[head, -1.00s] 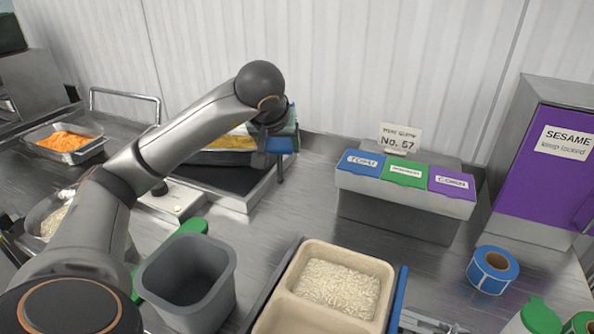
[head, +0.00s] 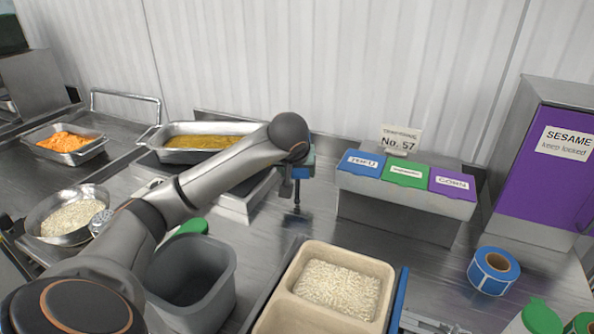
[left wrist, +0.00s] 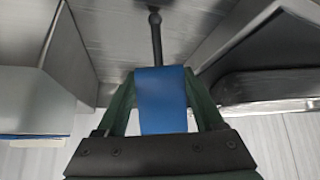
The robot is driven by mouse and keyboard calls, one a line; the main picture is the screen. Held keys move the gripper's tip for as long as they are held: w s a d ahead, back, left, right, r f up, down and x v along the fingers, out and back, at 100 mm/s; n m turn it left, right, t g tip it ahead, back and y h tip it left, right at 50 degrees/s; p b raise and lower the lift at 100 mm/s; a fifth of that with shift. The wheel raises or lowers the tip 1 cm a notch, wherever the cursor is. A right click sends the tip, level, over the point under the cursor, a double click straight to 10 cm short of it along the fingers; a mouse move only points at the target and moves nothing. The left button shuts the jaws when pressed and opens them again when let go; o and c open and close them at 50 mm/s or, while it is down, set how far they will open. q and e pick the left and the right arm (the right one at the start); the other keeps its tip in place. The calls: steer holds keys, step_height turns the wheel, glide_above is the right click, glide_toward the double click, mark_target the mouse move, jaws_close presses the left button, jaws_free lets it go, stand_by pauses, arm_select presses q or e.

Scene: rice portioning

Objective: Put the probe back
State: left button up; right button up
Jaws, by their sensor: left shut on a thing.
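My left gripper (head: 302,168) is shut on the blue-handled probe (left wrist: 162,105), which sits between its two dark green fingers in the left wrist view. In the head view the probe (head: 297,189) hangs below the gripper, with its dark rod pointing down. It is above the steel counter, between the yellow-filled pan and the lidded box. I cannot tell how far the tip is from the counter. No probe holder can be made out clearly. My right gripper is not in view.
The yellow-filled pan (head: 167,155) stands on a platform to the left. A lidded box (head: 392,208) with several coloured lids is to the right. A grey bin (head: 170,297) and a rice tray (head: 377,264) are in front. Bare steel counter (head: 262,238) lies between.

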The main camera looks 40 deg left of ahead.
arm_select(q)
steer(key=shift+f, duration=0.15)
steer(key=o, duration=1.4)
steer(key=shift+c, duration=0.2)
steer(key=shift+r, duration=0.4)
steer(key=v, duration=1.1)
steer(key=shift+s+d+r+p, duration=0.15)
steer(key=shift+s+r+p, duration=0.05)
steer(key=shift+p, duration=0.25)
